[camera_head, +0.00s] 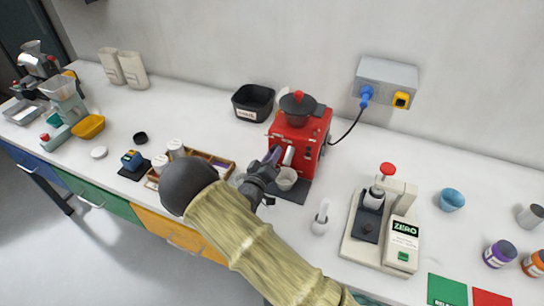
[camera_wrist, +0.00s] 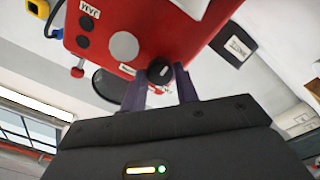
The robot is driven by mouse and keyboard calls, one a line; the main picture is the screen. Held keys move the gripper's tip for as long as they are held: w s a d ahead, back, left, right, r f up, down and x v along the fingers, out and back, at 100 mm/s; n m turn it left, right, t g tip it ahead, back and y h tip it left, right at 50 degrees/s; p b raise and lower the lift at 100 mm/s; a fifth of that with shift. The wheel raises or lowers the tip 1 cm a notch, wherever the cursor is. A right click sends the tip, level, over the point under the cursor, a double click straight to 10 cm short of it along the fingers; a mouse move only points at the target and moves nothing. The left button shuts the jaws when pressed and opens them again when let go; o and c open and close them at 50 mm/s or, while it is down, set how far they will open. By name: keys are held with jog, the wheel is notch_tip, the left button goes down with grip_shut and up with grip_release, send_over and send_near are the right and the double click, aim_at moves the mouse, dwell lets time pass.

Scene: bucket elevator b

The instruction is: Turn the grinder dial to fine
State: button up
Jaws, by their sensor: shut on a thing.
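The red grinder (camera_head: 310,148) stands against the back of the counter, with a dark lid on top. In the wrist view the red grinder (camera_wrist: 135,20) appears tilted, and its black round dial (camera_wrist: 160,71) with a pale mark sits between my fingertips. My gripper (camera_head: 274,157) reaches the grinder's front from the lower left. Its purple fingers, also in the wrist view (camera_wrist: 161,82), are shut on the dial. The dial is hidden in the head view, and I cannot read its setting.
A white cup (camera_head: 286,179) stands at the grinder's front, close to my gripper. A black bin (camera_head: 253,101) is behind left, and a wooden organizer (camera_head: 221,160) is left. A white scoop holder (camera_head: 321,219) and a ZERO-labelled machine (camera_head: 403,243) stand right.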

jog(key=shift+a+r, duration=0.1)
jog(key=shift+a, duration=0.05)
jog(key=o, duration=0.7)
jog(key=b+v, duration=0.4)
jog(key=v, duration=1.3)
jog(key=shift+s, duration=0.15)
jog(key=shift+a, duration=0.1)
